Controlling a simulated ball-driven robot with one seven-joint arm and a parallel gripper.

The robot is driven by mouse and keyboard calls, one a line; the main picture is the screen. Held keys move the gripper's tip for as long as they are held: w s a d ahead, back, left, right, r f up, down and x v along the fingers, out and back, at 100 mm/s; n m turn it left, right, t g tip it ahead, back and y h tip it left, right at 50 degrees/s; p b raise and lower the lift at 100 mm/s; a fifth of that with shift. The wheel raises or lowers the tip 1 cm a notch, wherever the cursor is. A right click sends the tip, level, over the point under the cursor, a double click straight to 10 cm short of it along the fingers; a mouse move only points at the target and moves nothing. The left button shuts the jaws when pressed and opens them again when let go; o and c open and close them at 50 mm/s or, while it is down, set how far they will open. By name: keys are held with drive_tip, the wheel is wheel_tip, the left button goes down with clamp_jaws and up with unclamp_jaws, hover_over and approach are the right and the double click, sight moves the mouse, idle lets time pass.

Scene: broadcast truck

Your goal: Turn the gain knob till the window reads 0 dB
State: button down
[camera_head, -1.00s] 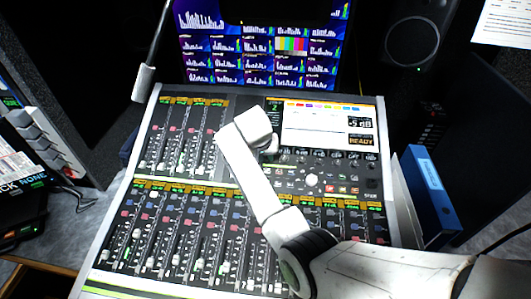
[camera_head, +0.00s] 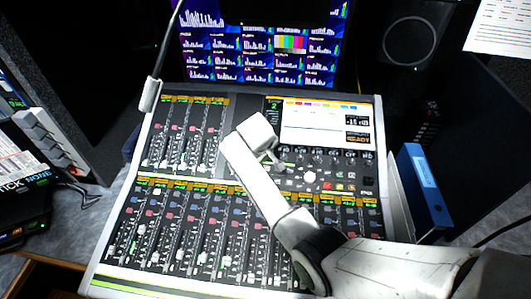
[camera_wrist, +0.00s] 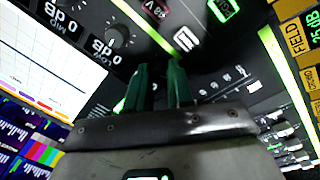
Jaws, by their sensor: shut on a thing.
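The mixing console (camera_head: 230,192) fills the middle of the head view. Its small dark window (camera_head: 357,121) at the upper right seems to read -15 dB, in tiny digits. My gripper (camera_head: 273,158) reaches down to the left end of the knob row below the white screen. In the wrist view, its two green fingers (camera_wrist: 159,72) stand close together against the panel, shut on the gain knob. The knob itself is hidden by the fingers and hand. The knob marked LOW (camera_wrist: 116,37) is beside the fingers, labelled 0 dB.
More knobs (camera_head: 333,154) continue to the right of my gripper. Several faders (camera_head: 200,245) fill the lower console. A thin boom with a pale end (camera_head: 151,95) hangs at upper left. A blue binder (camera_head: 425,190) stands close on the right. Monitors (camera_head: 265,45) rise behind.

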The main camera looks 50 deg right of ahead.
drive_tip(key=shift+r+n, duration=0.1)
drive_tip(key=shift+n, duration=0.3)
drive_tip(key=c, duration=1)
unclamp_jaws()
drive_tip(key=b+v, duration=0.1)
drive_tip(key=v, duration=0.9)
drive_tip(key=shift+a+r, duration=0.2)
drive_tip(key=shift+r, duration=0.1)
